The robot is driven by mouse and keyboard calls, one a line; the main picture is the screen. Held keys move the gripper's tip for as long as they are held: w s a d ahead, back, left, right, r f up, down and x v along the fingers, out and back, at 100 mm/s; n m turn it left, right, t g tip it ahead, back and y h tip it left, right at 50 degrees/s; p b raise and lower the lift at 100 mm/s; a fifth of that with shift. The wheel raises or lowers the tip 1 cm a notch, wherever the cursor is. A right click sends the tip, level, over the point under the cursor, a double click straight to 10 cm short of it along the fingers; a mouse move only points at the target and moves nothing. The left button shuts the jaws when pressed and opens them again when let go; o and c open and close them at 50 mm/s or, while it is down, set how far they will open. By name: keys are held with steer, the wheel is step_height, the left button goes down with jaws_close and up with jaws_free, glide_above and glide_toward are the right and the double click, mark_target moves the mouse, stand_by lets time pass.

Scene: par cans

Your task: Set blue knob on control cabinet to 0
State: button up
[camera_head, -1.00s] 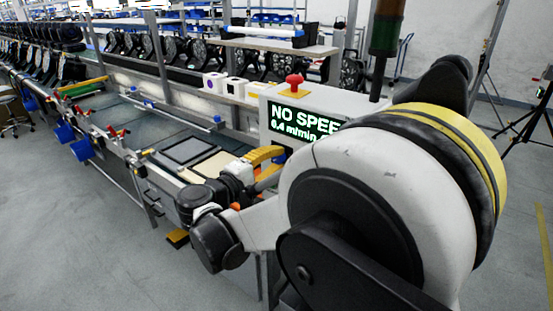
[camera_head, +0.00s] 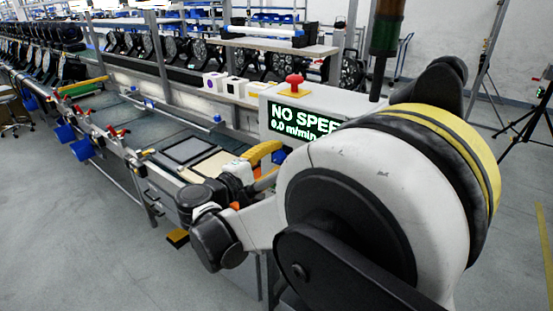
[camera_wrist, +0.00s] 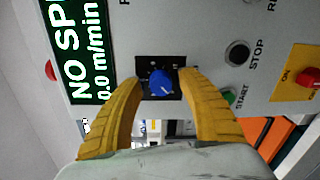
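The control cabinet (camera_head: 352,103) stands at the middle right in the head view, partly hidden by my arm. Its display (camera_head: 303,122) reads "NO SPE…" and 0.0 m/min; the same display (camera_wrist: 87,45) shows sideways in the wrist view. The blue knob (camera_wrist: 160,82) sits on a black plate in the wrist view, with a white pointer mark on its face. In the head view a small bit of blue shows beside the yellow fingers. My gripper (camera_wrist: 158,84) is open, its yellow fingers on either side of the knob, with gaps visible between them and the knob.
In the wrist view, the STOP button (camera_wrist: 237,53), the green START button (camera_wrist: 229,96) and a red switch on a yellow plate (camera_wrist: 308,78) are close to the right finger. A red emergency button (camera_head: 294,82) tops the cabinet. The conveyor line (camera_head: 120,125) runs left.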

steer(key=v, duration=1.2)
